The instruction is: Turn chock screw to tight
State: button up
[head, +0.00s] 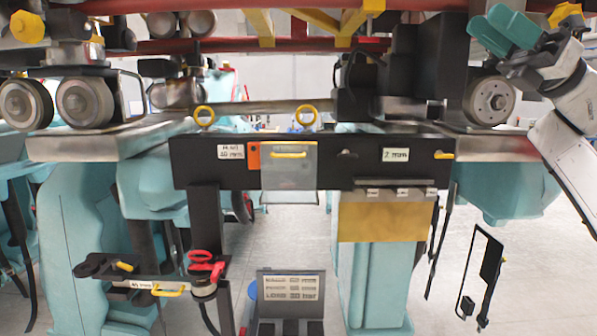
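My gripper (517,40) is at the top right in the head view, at the end of my white arm, high beside a coaster wheel (490,101). Its teal fingers overlap in this view, so I cannot tell whether they are open or shut, or whether they touch anything. A yellow knob (566,13) shows just behind my wrist, partly hidden. A similar yellow knob (27,26) is at the upper left above the wheels. No label names the chock screw, so I cannot tell whether either knob is that screw.
A black crossbar (334,163) with yellow rings and handles spans the middle. A labelled bracket (145,284) holds red and black tools at the lower left. An open case (291,296) stands low in the centre. Teal supports (95,240) flank it; grey floor shows between.

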jog(key=w+d+f+m+t+h, duration=0.1)
jog(key=w+f+m+t+h, duration=0.55)
jog(key=f+m+t, duration=0.75)
jog(key=w+d+f+m+t+h, duration=0.3)
jog(key=f+m+t+h, duration=0.55)
jog(key=m, duration=0.95)
jog(key=s+f+m+g+h+b, duration=0.1)
jog(key=s+f+m+g+h, duration=0.15)
jog(key=f+m+h, duration=0.75)
jog(key=s+f+m+g+h+b, duration=0.1)
jog(key=f+m+g, duration=0.25)
jog(key=f, duration=1.25)
jog(key=s+a+f+m+g, duration=0.3)
jog(key=s+f+m+g, duration=0.35)
jog(key=s+f, duration=1.35)
jog(key=s+a+f+g+y, duration=0.1)
jog(key=s+f+g, duration=0.3)
jog(key=s, duration=0.9)
jog(key=s+f+m+g+y, duration=0.1)
jog(key=s+f+g, duration=0.4)
jog(key=s, duration=0.8)
jog(key=shift+s+a+f+g+b, duration=0.2)
jog(key=shift+a+g+b, duration=0.15)
jog(key=shift+g, duration=0.25)
